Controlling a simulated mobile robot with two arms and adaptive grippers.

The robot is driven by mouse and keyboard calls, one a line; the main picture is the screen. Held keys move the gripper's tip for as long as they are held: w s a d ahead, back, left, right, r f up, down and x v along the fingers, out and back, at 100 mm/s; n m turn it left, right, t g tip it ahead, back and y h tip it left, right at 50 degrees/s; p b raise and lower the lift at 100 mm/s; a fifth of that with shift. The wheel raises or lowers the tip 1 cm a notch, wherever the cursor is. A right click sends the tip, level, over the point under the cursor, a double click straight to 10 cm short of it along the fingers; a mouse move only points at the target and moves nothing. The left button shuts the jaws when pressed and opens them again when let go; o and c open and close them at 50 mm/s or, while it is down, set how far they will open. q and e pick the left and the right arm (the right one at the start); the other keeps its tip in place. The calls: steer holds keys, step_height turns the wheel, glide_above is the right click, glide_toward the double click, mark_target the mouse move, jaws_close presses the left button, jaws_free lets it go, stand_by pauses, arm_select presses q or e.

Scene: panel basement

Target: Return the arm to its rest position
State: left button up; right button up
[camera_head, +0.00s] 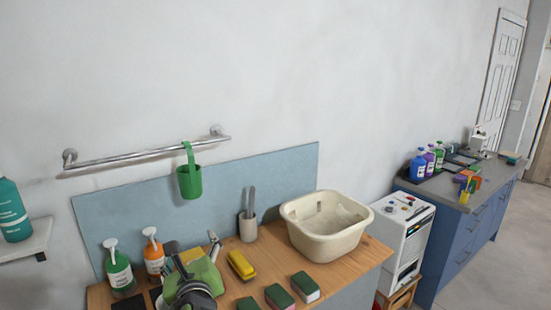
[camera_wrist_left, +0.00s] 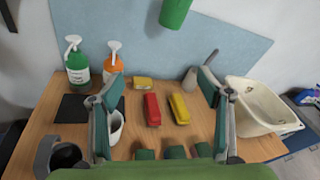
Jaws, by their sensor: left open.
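My left gripper (camera_head: 196,256) is over the left part of the wooden counter (camera_head: 350,262) in the head view. In the left wrist view the two fingers of my left gripper (camera_wrist_left: 160,88) stand wide apart, with nothing held between them. Below and beyond them lie a red block (camera_wrist_left: 152,110) and a yellow block (camera_wrist_left: 180,108) on the wood. Whether the fingers touch anything on the counter cannot be told. My right gripper is in neither view.
A cream basin (camera_head: 325,246) stands right of my gripper, and a green-labelled bottle (camera_head: 119,270) and an orange bottle (camera_head: 153,255) stand left. A green cup (camera_head: 189,182) hangs from a rail (camera_head: 140,156). Sponges (camera_head: 305,286) lie along the front.

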arm_select(q)
steer(key=s+a+f+n+g+h, duration=0.2)
steer(key=s+f+n+g, duration=0.2)
steer(key=s+f+n, duration=0.8)
steer(key=s+d+f+n+g+h, duration=0.15)
steer(key=s+f+n+g, duration=0.25)
steer(key=s+f+n, duration=0.65)
steer(key=s+f+n+g+h, duration=0.25)
steer(key=s+f+g, duration=0.2)
steer(key=s, duration=1.05)
step_height(320, 180, down, 31)
steer(key=s+b, duration=0.2)
steer(key=b, duration=0.2)
steer(key=s+a+f+g+b, duration=0.2)
steer(key=s+a+f+b, duration=0.1)
steer(key=s+f, duration=1.4)
step_height(320, 180, down, 3)
steer(key=shift+r+n+y+b, duration=0.2)
steer(key=shift+n+y+b, duration=0.1)
steer(key=shift+y, duration=0.1)
